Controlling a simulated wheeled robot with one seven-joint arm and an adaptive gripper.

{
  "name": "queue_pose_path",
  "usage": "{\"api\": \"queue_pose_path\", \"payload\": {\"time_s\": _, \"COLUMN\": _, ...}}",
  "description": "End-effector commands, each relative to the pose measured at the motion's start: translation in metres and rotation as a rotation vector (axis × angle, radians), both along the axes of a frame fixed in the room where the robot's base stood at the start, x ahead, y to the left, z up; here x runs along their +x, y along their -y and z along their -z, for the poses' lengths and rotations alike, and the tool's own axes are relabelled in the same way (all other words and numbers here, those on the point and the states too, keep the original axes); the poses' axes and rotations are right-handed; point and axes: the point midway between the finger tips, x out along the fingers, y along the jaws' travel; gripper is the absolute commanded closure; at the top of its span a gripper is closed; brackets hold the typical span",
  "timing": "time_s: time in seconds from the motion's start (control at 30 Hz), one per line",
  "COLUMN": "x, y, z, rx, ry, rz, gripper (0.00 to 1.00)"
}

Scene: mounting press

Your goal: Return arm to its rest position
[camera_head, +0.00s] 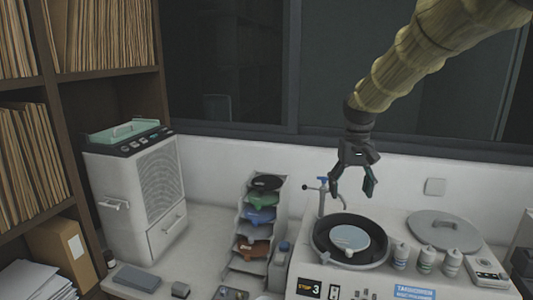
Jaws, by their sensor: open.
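My arm comes in from the upper right in a yellowish sleeve. My gripper (352,184) hangs at its end, pointing down, with its fingers apart and nothing seen between them. It is above the round dark basin (322,236) of the white machine (415,222). A pale disc (350,239) lies in the basin. The gap in height between fingertips and basin is hard to tell.
A small blue-topped tap (322,184) stands close behind the gripper. A grey round lid (444,230) and several small bottles (400,256) are to the right. A stepped rack (248,232) with coloured pieces and a white cabinet unit (135,200) stand left.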

Motion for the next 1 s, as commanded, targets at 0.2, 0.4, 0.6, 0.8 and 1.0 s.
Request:
{"api": "queue_pose_path", "payload": {"time_s": 0.2, "x": 0.012, "y": -0.002, "z": 0.052, "rx": 0.003, "ry": -0.014, "rz": -0.002, "gripper": 0.25}}
{"api": "queue_pose_path", "payload": {"time_s": 0.4, "x": 0.005, "y": -0.003, "z": 0.105, "rx": 0.007, "ry": -0.014, "rz": -0.001, "gripper": 0.25}}
{"api": "queue_pose_path", "payload": {"time_s": 0.6, "x": -0.023, "y": -0.004, "z": 0.185, "rx": 0.013, "ry": -0.010, "rz": 0.000, "gripper": 0.25}}
{"api": "queue_pose_path", "payload": {"time_s": 0.8, "x": -0.060, "y": -0.006, "z": 0.296, "rx": 0.020, "ry": -0.016, "rz": 0.005, "gripper": 0.25}}
{"api": "queue_pose_path", "payload": {"time_s": 1.0, "x": -0.118, "y": -0.007, "z": 0.389, "rx": 0.024, "ry": -0.018, "rz": 0.012, "gripper": 0.25}}
